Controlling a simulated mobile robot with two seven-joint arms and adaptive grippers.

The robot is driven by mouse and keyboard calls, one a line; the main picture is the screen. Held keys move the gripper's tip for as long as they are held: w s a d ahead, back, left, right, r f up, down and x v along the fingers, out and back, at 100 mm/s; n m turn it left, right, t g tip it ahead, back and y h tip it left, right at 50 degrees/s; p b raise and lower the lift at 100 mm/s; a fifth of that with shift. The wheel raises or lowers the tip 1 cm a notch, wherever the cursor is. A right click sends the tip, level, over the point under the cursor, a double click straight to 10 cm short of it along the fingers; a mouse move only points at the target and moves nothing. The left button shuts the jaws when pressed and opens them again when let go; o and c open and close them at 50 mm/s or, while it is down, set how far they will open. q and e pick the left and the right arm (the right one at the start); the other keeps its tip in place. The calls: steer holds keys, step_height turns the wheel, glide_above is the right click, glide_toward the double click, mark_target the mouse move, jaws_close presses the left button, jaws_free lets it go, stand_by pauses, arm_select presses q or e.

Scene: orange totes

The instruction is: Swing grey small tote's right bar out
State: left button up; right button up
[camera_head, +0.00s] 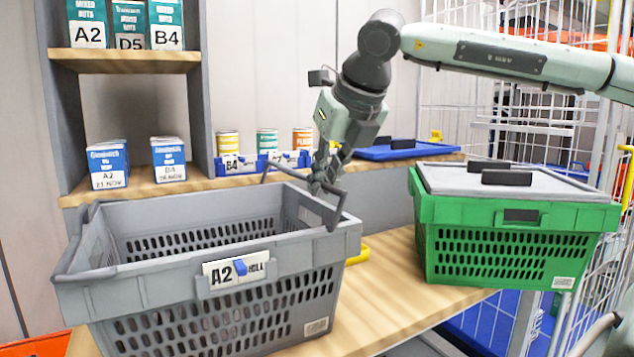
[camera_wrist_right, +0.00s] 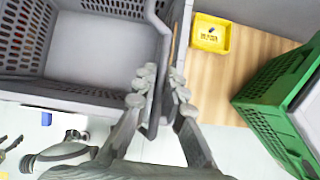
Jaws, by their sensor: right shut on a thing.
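The grey small tote (camera_head: 215,230) stands on the wooden table, open at the top, with an A2 label (camera_head: 238,272) on its near side. Its right bar (camera_head: 288,170) is a dark bent rod at the tote's right end; it also shows in the right wrist view (camera_wrist_right: 163,55). My right gripper (camera_head: 326,183) comes down from above at that end. In the right wrist view its fingers (camera_wrist_right: 158,88) lie on both sides of the bar and are shut on it. The inside of the tote looks empty in what shows.
A green tote (camera_head: 515,215) with a grey lid stands to the right, apart from the grey tote. A yellow tray (camera_wrist_right: 210,34) lies between them. Behind is a shelf (camera_head: 125,60) with labelled boxes and cans, and a blue lid (camera_head: 400,152). A white wire cage (camera_head: 465,80) stands at back right.

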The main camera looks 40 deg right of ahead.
steer(key=shift+s+d+f+b, duration=0.1)
steer(key=shift+d+f+b, duration=0.35)
steer(key=shift+f+b, duration=0.25)
steer(key=shift+s+d+b, duration=0.1)
steer(key=shift+d+b, duration=0.2)
steer(key=shift+d, duration=0.1)
arm_select(q)
steer(key=shift+f, duration=0.9)
arm_select(e)
steer(key=o, duration=1.1)
arm_select(q)
steer(key=shift+w+d+r+t, duration=0.9)
steer(key=shift+w+d+r, duration=0.1)
steer(key=shift+r, duration=1.6)
step_height(320, 180, down, 15)
steer(key=s+a+g+p, duration=0.1)
steer(key=g+p, duration=0.1)
steer(key=p, duration=0.5)
steer(key=shift+s+a+h, duration=0.2)
steer(key=shift+a+h, duration=0.05)
steer(key=shift+h, duration=0.05)
arm_select(e)
steer(key=shift+r, duration=5.05)
